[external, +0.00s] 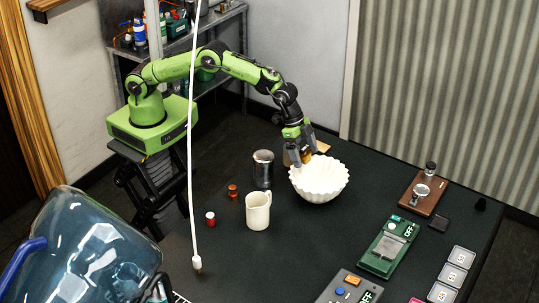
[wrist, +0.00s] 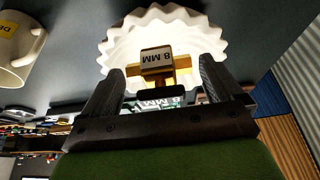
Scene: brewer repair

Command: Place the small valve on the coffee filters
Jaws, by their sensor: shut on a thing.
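The coffee filters (external: 322,187) are a white fluted, bowl-shaped stack standing on the dark table; they also fill the top of the wrist view (wrist: 190,30). My gripper (external: 306,156) is at the upper left rim of the filters. In the wrist view my gripper (wrist: 157,78) is shut on the small valve (wrist: 155,60), a brass-coloured piece with a white "8 MM" label. The valve appears in front of the filters there. In the external view the valve (external: 306,157) is a small golden patch between the fingers. Whether it touches the filters I cannot tell.
A white cable (external: 191,150) hangs in front.

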